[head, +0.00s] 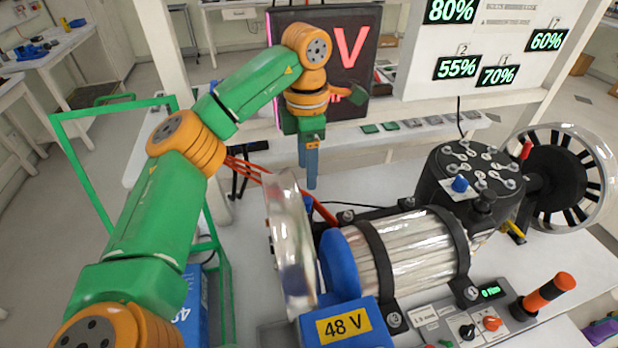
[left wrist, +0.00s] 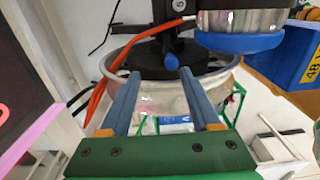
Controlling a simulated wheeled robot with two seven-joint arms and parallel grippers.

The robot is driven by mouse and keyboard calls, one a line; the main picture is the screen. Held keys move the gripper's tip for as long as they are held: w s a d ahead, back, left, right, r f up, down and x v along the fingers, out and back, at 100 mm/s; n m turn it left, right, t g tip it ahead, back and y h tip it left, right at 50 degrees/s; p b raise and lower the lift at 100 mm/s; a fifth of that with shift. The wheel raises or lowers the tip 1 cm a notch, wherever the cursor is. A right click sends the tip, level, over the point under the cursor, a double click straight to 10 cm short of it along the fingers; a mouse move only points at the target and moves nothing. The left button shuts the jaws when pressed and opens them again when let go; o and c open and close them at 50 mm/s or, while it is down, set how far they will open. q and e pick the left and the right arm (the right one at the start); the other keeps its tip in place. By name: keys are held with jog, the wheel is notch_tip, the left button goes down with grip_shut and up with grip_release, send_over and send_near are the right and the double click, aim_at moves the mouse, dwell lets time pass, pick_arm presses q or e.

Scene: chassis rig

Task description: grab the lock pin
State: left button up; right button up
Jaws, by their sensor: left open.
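My left gripper (head: 311,183) hangs fingers-down above and behind the left metal wheel (head: 291,245), open and empty. In the left wrist view its two blue fingers (left wrist: 156,76) stand apart in front of the wheel's silver rim (left wrist: 222,82). A small blue knob (left wrist: 171,62) shows just beyond and between the fingertips, against the black hub, apart from them. It may be the lock pin, but I cannot tell for sure. In the head view the wheel hides that hub. My right gripper is not in view.
The silver cylinder (head: 414,252) with a blue end and a blue 48 V box (head: 345,325) stand right of the wheel. Red cables (head: 250,170) run behind the wheel. A black drum (head: 465,195) and a control panel with an orange handle (head: 549,295) are further right.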

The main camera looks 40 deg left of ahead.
aim_at(307, 198)
pick_arm(q)
jog(key=shift+s+d+f+p, duration=0.35)
jog(key=shift+s+f+p, duration=0.1)
jog(key=shift+s+f, duration=0.15)
jog(key=shift+s+d+f+p, duration=0.3)
jog(key=shift+s+f+p, duration=0.15)
jog(key=shift+f, duration=0.2)
notch_tip(307, 198, down, 3)
jog(key=shift+f, duration=0.2)
jog(key=shift+w+a+f, duration=0.2)
jog(key=shift+w+a, duration=0.05)
jog(key=shift+w, duration=0.1)
jog(key=shift+c, duration=0.5)
jog(key=shift+s+d+r, duration=0.2)
jog(key=shift+s, duration=0.05)
grip_shut()
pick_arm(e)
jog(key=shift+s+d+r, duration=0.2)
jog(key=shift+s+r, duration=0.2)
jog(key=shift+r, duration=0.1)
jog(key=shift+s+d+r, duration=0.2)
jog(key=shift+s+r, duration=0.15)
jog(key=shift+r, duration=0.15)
